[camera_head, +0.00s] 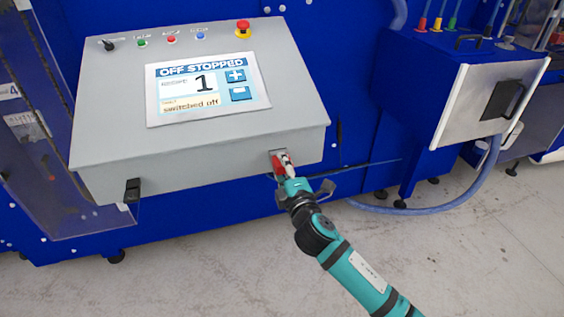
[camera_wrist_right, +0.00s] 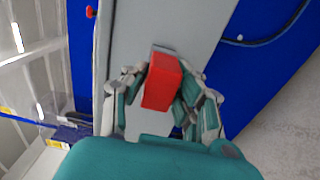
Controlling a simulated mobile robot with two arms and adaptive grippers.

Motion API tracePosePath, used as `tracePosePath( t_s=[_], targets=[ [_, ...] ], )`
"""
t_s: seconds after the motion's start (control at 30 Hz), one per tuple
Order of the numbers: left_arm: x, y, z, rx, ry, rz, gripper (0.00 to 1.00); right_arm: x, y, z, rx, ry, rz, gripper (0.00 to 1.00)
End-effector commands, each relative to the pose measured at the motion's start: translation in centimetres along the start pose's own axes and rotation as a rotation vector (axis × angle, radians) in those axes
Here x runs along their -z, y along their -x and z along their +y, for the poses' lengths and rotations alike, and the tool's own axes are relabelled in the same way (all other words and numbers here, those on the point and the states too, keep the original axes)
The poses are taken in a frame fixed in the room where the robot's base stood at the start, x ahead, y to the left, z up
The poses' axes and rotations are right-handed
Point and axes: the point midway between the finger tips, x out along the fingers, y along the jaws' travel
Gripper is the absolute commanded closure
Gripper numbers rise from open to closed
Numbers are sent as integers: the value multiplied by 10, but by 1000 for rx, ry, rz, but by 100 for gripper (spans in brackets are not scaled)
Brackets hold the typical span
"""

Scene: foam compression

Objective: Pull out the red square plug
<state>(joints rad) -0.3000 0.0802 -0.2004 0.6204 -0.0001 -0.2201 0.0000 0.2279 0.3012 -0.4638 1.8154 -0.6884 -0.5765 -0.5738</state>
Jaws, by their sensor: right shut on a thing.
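The red square plug (camera_head: 286,166) is at the front face of the grey control box, at its lower right. In the right wrist view the red plug (camera_wrist_right: 160,82) shows as a red block between the two fingers, against a grey socket plate. My right gripper (camera_head: 283,168) is shut on the plug, with a finger on each side of it in the right wrist view (camera_wrist_right: 158,90). Whether the plug is fully seated in the socket I cannot tell. My left gripper is not in view.
The grey control box (camera_head: 98,135) has a screen (camera_head: 207,88) reading "OFF STOPPED", a red emergency button (camera_head: 243,28) and several small knobs. A black latch (camera_head: 132,190) is on its front left. A blue hose (camera_head: 440,205) runs along the floor at right.

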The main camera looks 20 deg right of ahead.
Motion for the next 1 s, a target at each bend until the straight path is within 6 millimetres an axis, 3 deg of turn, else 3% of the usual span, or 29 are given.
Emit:
tracePosePath(
  t_s=[1.0],
  targets=[
    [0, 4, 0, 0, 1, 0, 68, 0, 14, 0, 1, 0, 0, 100]
  ],
)
